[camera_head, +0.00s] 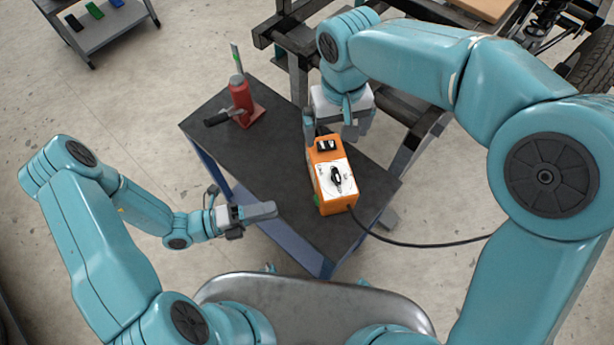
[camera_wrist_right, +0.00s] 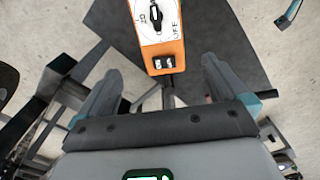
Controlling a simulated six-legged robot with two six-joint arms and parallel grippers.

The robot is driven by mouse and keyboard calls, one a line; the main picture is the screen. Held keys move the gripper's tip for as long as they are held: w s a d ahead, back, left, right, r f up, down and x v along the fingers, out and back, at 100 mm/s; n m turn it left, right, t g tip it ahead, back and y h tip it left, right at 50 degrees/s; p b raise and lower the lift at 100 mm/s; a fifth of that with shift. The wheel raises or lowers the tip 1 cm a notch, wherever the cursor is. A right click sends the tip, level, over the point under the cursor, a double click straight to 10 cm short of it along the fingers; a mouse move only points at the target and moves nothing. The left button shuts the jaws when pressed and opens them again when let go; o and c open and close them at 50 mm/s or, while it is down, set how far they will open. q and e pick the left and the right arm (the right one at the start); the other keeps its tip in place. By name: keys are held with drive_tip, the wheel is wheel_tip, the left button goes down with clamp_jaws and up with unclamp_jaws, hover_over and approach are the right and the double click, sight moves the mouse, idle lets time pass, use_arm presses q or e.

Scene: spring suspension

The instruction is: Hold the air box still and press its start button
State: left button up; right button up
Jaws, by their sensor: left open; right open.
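The air box (camera_head: 322,172) is an orange box with a white top panel, standing at the right part of the dark table. A black dial (camera_head: 336,179) sits on the panel, and a black two-part switch (camera_head: 326,145) sits at the far end. The switch also shows in the right wrist view (camera_wrist_right: 163,62), near an "OFF" mark. I cannot tell which control is the start button. My right gripper (camera_head: 335,130) is open at the box's far end, its fingers to either side of that end in the right wrist view. My left gripper (camera_head: 243,205) is open and empty, left of the box.
A red jack (camera_head: 241,102) stands on the table (camera_head: 285,150) at the back left. A black cable (camera_head: 430,244) runs right from the box. A dark metal frame (camera_head: 400,105) stands behind the table. A grey cart (camera_head: 105,25) is at the far left.

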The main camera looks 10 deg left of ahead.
sight(331, 164)
wheel_tip(331, 164, down, 16)
drive_tip(key=shift+f, duration=0.1)
idle(0.4)
drive_tip(key=c, duration=1)
drive_tip(key=o, duration=0.6)
drive_tip(key=c, duration=0.5)
use_arm(q)
drive_tip(key=shift+c, duration=0.3)
clamp_jaws()
